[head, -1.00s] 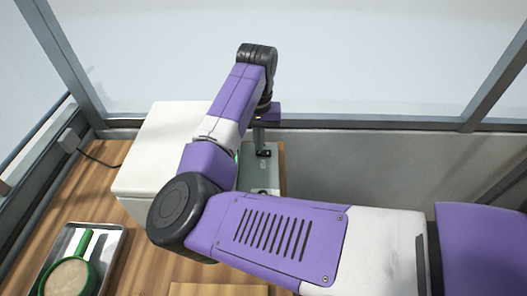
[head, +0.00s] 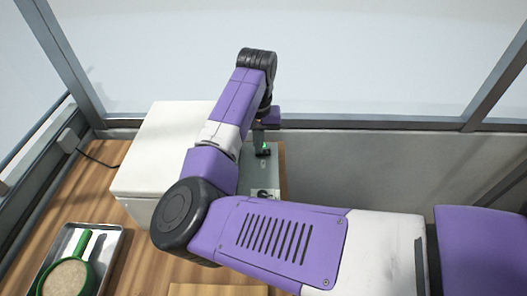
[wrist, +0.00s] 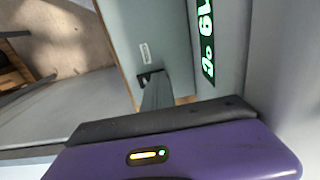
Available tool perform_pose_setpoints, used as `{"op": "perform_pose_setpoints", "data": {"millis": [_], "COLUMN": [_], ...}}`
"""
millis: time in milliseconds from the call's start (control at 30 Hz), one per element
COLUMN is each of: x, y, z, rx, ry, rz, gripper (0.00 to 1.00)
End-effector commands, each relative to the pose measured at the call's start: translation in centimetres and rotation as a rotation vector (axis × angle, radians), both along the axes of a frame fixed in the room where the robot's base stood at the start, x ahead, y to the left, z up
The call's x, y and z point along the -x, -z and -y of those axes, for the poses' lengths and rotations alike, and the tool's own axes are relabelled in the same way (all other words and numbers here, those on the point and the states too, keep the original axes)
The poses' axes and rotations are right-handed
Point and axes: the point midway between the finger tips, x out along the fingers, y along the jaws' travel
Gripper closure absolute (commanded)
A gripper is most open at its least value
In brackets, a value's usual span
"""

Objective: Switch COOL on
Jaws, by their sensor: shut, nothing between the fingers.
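My gripper (head: 262,149) is shut and empty. It points down at the far end of a narrow grey-green control panel (head: 272,176). A dark switch (head: 264,153) sits there right at the fingertips, with a small green spot beside it. In the wrist view, my grey fingers (wrist: 154,84) overlap the dark switch (wrist: 147,76), and I cannot tell whether they touch it. A small white label (wrist: 145,53) lies just beyond the switch, its lettering too small to read. The fingers partly hide the switch, so its position is unclear.
A white box-shaped housing (head: 160,148) stands left of the panel. A green-lit display (wrist: 207,40) shows in the wrist view. Another control (head: 264,194) is on the panel's near part. A metal tray (head: 113,252) holds a green scoop (head: 47,284). A window wall rises behind.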

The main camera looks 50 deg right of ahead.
Motion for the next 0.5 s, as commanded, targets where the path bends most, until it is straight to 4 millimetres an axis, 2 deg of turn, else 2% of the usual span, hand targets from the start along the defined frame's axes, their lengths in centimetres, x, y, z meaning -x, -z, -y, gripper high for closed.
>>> {"op": "perform_pose_setpoints", "data": {"millis": [167,500], "x": [0.1,0.1], "y": [-0.4,-2.9], "z": [0.0,0.0], "rx": [0.000,0.000], "ry": [0.000,-0.001], "rz": [-0.001,-0.001], "gripper": [1.00,1.00]}}
